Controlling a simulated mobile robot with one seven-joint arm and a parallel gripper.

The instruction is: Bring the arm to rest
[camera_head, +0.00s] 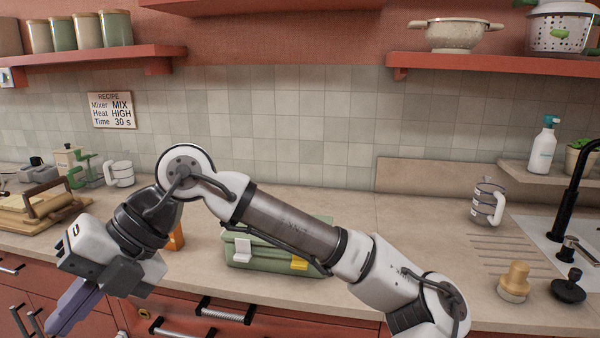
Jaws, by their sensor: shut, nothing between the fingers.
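My arm reaches across the lower middle of the head view, from the bottom right up to a bent joint and down to the left. My gripper (72,309) is at the lower left, in front of the counter edge and over the drawer fronts. Its fingers are together and point down and left. Nothing shows between them. The gripper appears apart from the counter and the things on it.
A green box (262,257) stands on the counter (380,235) behind my forearm, partly hidden. A wooden board (25,217) lies at the left. A metal mug (488,203), wooden stamp (514,281) and black tap (570,190) are at the right. Shelves (500,64) hang above.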

